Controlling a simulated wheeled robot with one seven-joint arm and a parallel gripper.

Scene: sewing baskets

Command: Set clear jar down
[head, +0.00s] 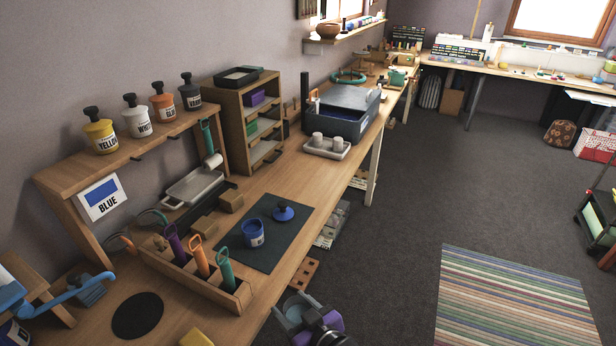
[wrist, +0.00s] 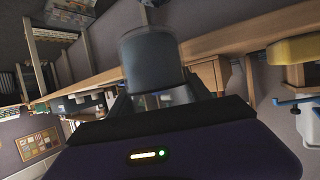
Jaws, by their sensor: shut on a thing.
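The clear jar (wrist: 152,58) fills the upper middle of the wrist view as a greyish see-through cylinder. My gripper (wrist: 158,92) is shut on it, with dark fingers on either side of its lower part. In the head view my gripper (head: 298,309) is at the bottom edge, in front of the workbench (head: 265,190) and over the floor. The jar is hard to make out there. Its contact with any surface does not show.
A dark mat (head: 262,255) on the bench holds a blue jar (head: 253,233) and a blue lid (head: 284,212). A wooden rack (head: 200,283) with several coloured tools stands left of it. A black round pad (head: 137,315) lies bare near the front left.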

